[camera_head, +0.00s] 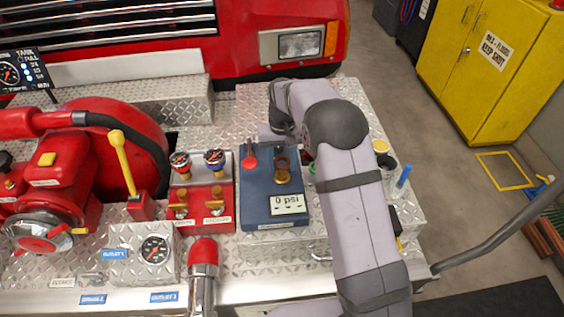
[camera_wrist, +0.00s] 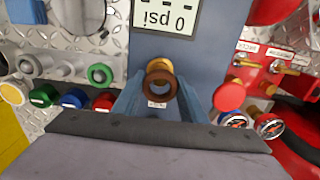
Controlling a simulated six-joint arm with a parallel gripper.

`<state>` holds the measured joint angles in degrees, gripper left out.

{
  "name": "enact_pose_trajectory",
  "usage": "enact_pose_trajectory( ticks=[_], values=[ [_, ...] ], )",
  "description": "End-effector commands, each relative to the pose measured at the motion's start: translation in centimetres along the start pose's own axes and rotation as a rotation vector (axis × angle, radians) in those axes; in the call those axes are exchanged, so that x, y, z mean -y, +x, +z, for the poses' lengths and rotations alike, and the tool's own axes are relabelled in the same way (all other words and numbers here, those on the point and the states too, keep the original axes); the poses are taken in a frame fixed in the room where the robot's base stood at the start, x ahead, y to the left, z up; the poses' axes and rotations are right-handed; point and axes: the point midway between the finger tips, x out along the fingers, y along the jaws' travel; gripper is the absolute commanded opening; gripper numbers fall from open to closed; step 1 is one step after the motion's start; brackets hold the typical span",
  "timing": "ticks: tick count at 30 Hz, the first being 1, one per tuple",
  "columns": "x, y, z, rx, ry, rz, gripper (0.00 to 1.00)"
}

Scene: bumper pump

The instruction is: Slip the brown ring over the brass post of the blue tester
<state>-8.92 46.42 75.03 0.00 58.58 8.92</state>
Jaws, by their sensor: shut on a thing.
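The blue tester (camera_head: 256,210) stands on the diamond-plate deck, with a display reading 0 psi. Its brass post (camera_head: 283,177) rises from the top face and also shows in the wrist view (camera_wrist: 158,66). The brown ring (camera_wrist: 160,90) is at the end of my gripper (camera_wrist: 159,98), which is shut on it. In the wrist view the ring overlaps the near side of the brass post; I cannot tell whether it is around the post or just above it. In the head view the ring (camera_head: 282,161) shows at the post's upper end.
A red knob (camera_wrist: 229,96) stands on the tester close beside the post. A red block with brass valves and gauges (camera_head: 205,207) is left of the tester. Several coloured caps (camera_wrist: 73,98) line the other side. A yellow lever (camera_head: 122,165) rises farther left.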

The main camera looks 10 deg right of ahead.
Motion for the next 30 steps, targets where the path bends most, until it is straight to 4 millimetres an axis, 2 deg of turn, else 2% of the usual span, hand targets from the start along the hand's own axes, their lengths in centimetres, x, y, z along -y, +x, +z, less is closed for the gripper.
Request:
enact_pose_trajectory(
  ticks=[30],
  values=[
    [0.0, 0.89, -0.02, 0.0, 0.0, 0.0, 0.26]
  ],
)
